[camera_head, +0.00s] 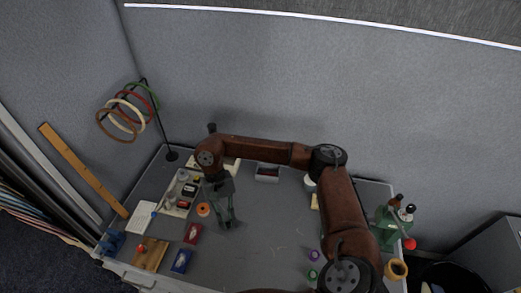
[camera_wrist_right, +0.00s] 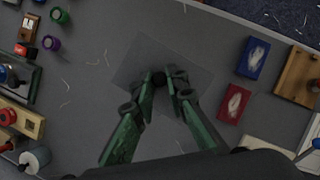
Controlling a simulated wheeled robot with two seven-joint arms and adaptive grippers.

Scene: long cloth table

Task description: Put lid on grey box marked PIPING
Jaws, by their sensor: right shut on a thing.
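My right gripper (camera_head: 230,222) reaches down over the front middle of the table. In the right wrist view its green fingers (camera_wrist_right: 167,82) are closed on a small dark knob (camera_wrist_right: 159,79). A flat dark grey square, which looks like the lid (camera_wrist_right: 143,57), shows under the knob, close to or on the table; I cannot tell if it is lifted. My left gripper is not in view.
A red box (camera_head: 193,233) and a blue box (camera_head: 181,261) lie left of my right gripper, beside a wooden board (camera_head: 150,255). A ring stand (camera_head: 172,155) is at the back left. Purple and green pieces (camera_head: 313,264) lie front right. The grey table middle is mostly clear.

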